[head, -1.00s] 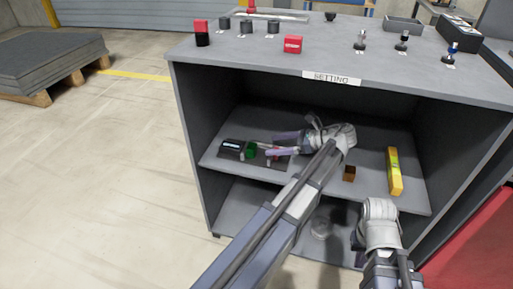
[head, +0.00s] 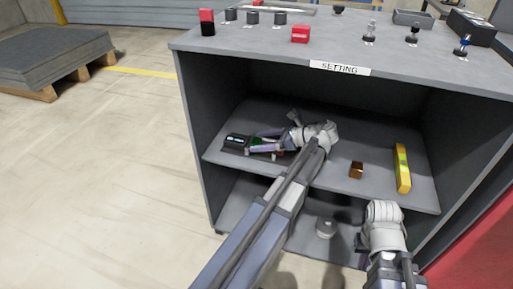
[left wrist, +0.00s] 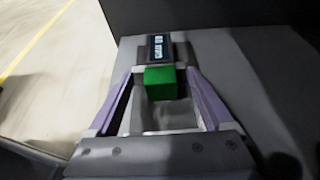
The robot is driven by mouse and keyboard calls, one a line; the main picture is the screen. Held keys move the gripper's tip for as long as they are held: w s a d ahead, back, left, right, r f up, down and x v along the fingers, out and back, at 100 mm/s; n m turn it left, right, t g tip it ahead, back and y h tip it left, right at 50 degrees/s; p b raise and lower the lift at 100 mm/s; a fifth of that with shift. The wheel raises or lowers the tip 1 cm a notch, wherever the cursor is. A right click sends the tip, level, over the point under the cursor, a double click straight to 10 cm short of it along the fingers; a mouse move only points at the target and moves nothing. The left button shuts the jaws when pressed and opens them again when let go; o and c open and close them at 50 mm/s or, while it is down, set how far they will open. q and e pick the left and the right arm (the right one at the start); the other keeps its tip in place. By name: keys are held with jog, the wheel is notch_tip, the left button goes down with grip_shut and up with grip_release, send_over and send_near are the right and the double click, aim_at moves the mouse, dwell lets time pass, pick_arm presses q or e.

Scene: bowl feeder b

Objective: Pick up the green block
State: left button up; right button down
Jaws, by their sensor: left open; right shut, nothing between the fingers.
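The green block (head: 257,142) lies on the upper shelf inside the grey cabinet, partly hidden by my left gripper in the head view. In the left wrist view the green block (left wrist: 160,83) sits between the two purple fingers, in front of a black device with a lit display (left wrist: 160,47). My left gripper (head: 258,141) is open, with one finger on each side of the block. Gaps show between block and fingers, so it is not gripped. My right arm shows at the lower right of the head view, but its fingers cannot be seen.
A brown block (head: 356,170) and a yellow bar (head: 402,168) stand on the same shelf to the right. A small red thing shows by my left gripper. The cabinet top (head: 240,42) overhangs the shelf.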

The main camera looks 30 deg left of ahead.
pick_arm(q)
jog(key=shift+a+f, duration=0.1)
jog(key=shift+a, duration=0.15)
jog(key=shift+c, duration=0.2)
grip_shut()
dwell(0.3)
